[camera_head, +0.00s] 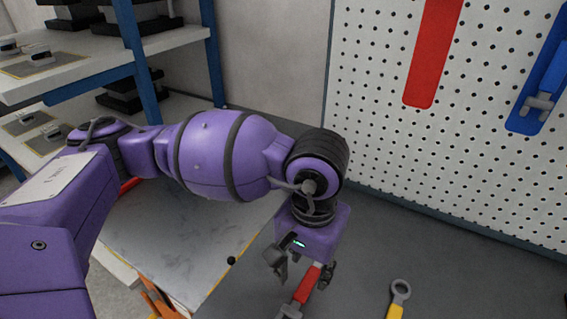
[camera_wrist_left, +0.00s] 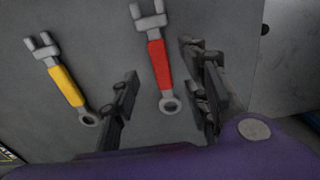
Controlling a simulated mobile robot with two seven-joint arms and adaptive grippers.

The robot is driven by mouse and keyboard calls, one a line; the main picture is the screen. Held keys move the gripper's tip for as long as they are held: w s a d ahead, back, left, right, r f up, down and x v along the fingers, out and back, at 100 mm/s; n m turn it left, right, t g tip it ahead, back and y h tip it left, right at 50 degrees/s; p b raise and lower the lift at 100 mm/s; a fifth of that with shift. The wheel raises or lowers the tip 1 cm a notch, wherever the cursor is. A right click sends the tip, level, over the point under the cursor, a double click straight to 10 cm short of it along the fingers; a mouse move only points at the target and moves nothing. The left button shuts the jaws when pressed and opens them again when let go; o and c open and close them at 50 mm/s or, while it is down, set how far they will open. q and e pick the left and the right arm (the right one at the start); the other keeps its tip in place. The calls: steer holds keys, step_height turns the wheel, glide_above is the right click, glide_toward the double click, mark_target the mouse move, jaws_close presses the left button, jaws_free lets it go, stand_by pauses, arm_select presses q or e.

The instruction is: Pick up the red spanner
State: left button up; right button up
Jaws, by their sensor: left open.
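The red spanner (camera_head: 307,286) lies on the grey worktop below my left gripper in the head view. It has a red handle and bare metal ends. In the left wrist view the red spanner (camera_wrist_left: 159,63) lies between the two fingers, its ring end nearest my wrist and its open-jaw end farther off. My left gripper (camera_head: 302,275) is open and points down over the spanner, one finger on each side. In the left wrist view the open left gripper (camera_wrist_left: 165,95) has nothing clasped. I cannot tell how high it is above the worktop. My right gripper is not in view.
A yellow spanner (camera_head: 397,298) lies on the worktop to the right of the red one; it also shows in the left wrist view (camera_wrist_left: 66,85). A white pegboard (camera_head: 380,140) with hanging tools rises behind. Shelving (camera_head: 100,70) stands at the back left.

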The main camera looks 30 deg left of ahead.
mark_target(306, 284)
arm_select(q)
steer(key=f, duration=0.4)
steer(key=shift+w+f+p, duration=0.25)
steer(key=shift+f+p, duration=0.05)
steer(key=shift+w+f, duration=0.1)
steer(key=shift+f, duration=0.2)
steer(key=shift+c, duration=0.5)
steer(key=c, duration=0.6)
jaws_close()
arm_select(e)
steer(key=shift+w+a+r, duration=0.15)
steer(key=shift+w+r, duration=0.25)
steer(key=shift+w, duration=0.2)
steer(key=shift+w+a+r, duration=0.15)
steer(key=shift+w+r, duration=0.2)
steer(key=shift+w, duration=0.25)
